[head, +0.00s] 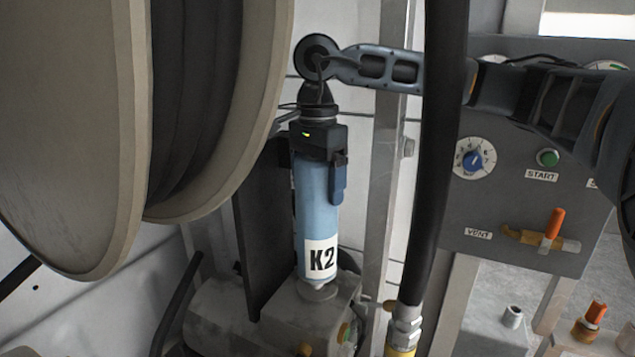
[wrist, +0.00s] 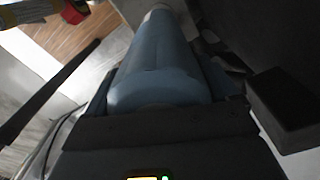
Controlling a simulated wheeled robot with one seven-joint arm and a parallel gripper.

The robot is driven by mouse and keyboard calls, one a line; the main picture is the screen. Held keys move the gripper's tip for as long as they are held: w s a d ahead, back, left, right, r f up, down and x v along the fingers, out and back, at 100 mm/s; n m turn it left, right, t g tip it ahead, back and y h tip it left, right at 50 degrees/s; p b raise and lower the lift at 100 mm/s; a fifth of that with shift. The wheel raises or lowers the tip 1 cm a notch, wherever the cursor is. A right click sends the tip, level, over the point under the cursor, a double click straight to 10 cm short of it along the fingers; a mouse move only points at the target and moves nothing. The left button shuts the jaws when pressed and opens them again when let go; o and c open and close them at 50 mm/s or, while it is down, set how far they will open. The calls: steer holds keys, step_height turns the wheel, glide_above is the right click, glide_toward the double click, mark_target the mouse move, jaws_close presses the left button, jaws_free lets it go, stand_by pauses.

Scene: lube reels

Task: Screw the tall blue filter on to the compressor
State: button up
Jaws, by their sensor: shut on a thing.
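The tall blue filter (head: 317,205), with a white K2 label, stands about upright in the head view. Its lower end is at the round fitting on top of the grey compressor (head: 285,315). I cannot tell whether it is threaded in or only resting there. My gripper (head: 323,180) points down and is shut around the upper part of the filter. In the wrist view the filter (wrist: 155,65) runs away from my gripper between its fingers. The filter's top is hidden by my gripper.
A large hose reel (head: 215,110) stands close on the left. A thick black hose (head: 440,150) hangs to the right of the filter. Behind it is a grey control panel (head: 505,220) with a blue dial, a green START button and an orange-handled VENT valve (head: 553,230).

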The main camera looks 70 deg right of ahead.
steer(key=shift+f+b, duration=1.15)
steer(key=shift+b, duration=0.85)
stand_by(0.8)
steer(key=shift+f+b, duration=0.55)
steer(key=shift+b, duration=0.1)
stand_by(0.6)
steer(key=shift+f+m+b, duration=0.15)
steer(key=shift+m+b, duration=0.45)
steer(key=shift+m, duration=0.1)
steer(key=m+b, duration=0.1)
steer(key=m, duration=0.2)
steer(key=shift+b, duration=0.3)
steer(key=shift+r+m, duration=0.2)
steer(key=shift+m, duration=0.2)
